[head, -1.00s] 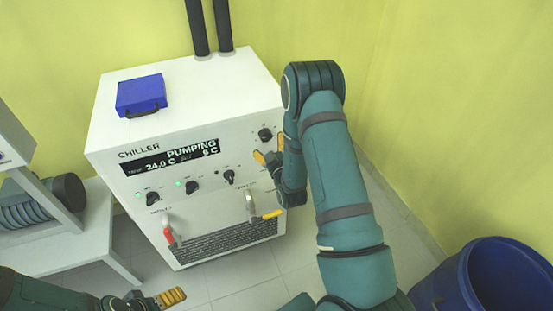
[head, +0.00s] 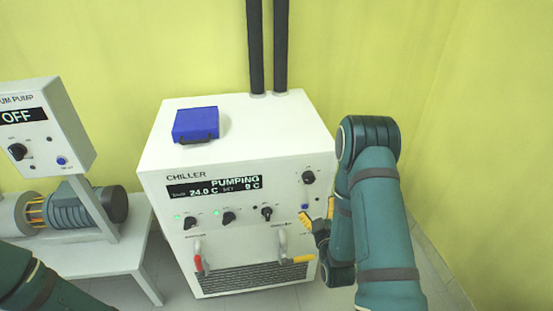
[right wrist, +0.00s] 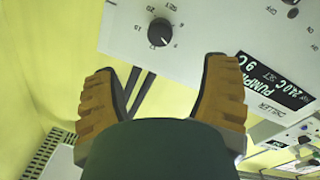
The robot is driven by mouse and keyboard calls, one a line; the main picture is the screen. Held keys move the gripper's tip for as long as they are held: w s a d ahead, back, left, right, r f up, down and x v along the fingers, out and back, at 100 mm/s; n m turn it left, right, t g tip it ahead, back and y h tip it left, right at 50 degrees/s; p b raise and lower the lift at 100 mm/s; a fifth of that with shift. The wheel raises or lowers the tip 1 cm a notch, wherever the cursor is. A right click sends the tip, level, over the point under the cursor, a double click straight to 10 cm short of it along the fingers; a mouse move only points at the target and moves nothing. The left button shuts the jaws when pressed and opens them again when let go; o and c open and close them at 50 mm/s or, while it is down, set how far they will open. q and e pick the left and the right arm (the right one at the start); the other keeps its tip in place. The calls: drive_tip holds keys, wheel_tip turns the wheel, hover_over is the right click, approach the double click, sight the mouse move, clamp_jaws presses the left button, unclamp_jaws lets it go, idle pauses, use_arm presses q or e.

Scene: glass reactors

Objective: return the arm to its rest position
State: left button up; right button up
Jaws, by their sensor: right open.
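My right arm comes in from the right in the head view, and my right gripper (head: 318,219) is in front of the right side of the chiller's front panel. In the right wrist view its two yellow fingers (right wrist: 160,88) are spread apart with nothing between them. The white chiller (head: 240,150) has a lit display reading PUMPING, 24.0 C and SET 9 C. A black dial (right wrist: 159,32) on its panel shows beyond the fingers in the right wrist view. My left arm shows at the lower left of the head view; its gripper is out of frame.
A blue case (head: 195,124) lies on top of the chiller. Red (head: 198,263) and yellow (head: 298,260) handled valves stick out of its lower front. A vacuum pump control box (head: 45,130) reading OFF stands at left. Yellow walls close in behind and at right.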

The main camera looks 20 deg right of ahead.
drive_tip(key=s+a+f+m+g+y, duration=0.25)
drive_tip(key=a+f+g, duration=0.3)
drive_tip(key=a, duration=0.35)
drive_tip(key=s+a+f+m+g+y, duration=0.2)
drive_tip(key=s+a+f+g+y, duration=0.25)
drive_tip(key=a+f, duration=0.3)
drive_tip(key=s+a+g+y, duration=0.1)
drive_tip(key=s+a+g, duration=0.4)
drive_tip(key=s+a, duration=0.2)
drive_tip(key=shift+s+a+m+g+y, duration=0.2)
drive_tip(key=shift+a+m+g+y, duration=0.1)
drive_tip(key=shift+a+m+y, duration=0.15)
